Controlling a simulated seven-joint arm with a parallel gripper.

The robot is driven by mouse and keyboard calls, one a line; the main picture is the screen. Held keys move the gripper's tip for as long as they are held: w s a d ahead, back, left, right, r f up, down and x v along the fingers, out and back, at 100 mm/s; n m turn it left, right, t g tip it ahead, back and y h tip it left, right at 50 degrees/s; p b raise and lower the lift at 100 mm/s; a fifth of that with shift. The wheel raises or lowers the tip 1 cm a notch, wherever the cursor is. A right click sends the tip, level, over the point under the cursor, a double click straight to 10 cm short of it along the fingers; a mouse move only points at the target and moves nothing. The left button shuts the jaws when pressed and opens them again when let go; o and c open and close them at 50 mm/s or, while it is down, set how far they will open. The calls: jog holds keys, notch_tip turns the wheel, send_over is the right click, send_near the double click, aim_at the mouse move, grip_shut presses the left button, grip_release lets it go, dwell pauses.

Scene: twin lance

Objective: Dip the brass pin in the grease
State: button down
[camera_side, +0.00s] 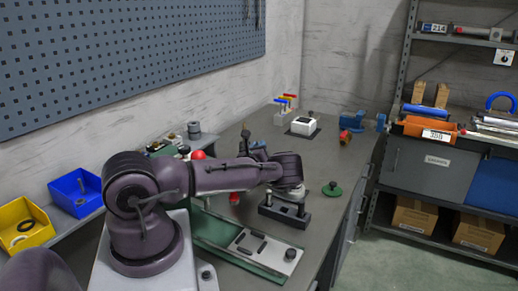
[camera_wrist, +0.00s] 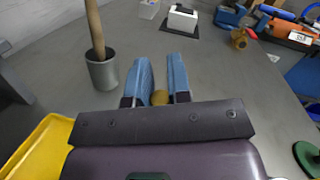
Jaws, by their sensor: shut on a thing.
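My gripper (camera_wrist: 160,60) shows in the wrist view with two blue fingers and a dark crossbar behind them. A round brass-coloured end, the brass pin (camera_wrist: 160,97), shows between the fingers near their base; most of the pin is hidden. In the side view my arm reaches right over the bench, and the fingers and pin cannot be made out there. A grey cup (camera_wrist: 102,71) with a wooden handle standing in it is left of my fingers in the wrist view. I cannot see grease in it, nor tell which container holds grease.
A white box (camera_side: 303,126) sits on a dark mat at the back. A brass-and-red fitting (camera_side: 345,137) and a blue vise (camera_side: 352,120) are to its right. A green disc (camera_side: 332,189) with a black knob lies at right. A yellow bin (camera_wrist: 42,148) is at lower left. Bench between is clear.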

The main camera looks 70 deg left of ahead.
notch_tip(320, 180, up, 7)
dwell(0.7)
jog(key=shift+f, duration=0.1)
jog(key=w+d+r+m+t+h, duration=0.2)
jog(key=w+d+r+t+h, duration=0.1)
jog(key=w+d, duration=0.65)
jog(key=w+d+r+m+t+h, duration=0.25)
jog(key=w+d, duration=0.35)
jog(key=d, duration=0.6)
jog(key=s+d+m+t+h, duration=0.1)
jog(key=s+d+m+h, duration=0.1)
jog(key=d, duration=0.6)
jog(key=s+d+r+m+t+h, duration=0.1)
jog(key=s+d+m+h, duration=0.1)
jog(key=d+h, duration=0.3)
jog(key=s+d+r+m+t+h, duration=0.1)
jog(key=s+d+m+h, duration=0.1)
jog(key=d, duration=1.1)
jog(key=shift+r+m+h, duration=0.15)
jog(key=shift+m+h, duration=0.3)
jog(key=shift+h, duration=0.4)
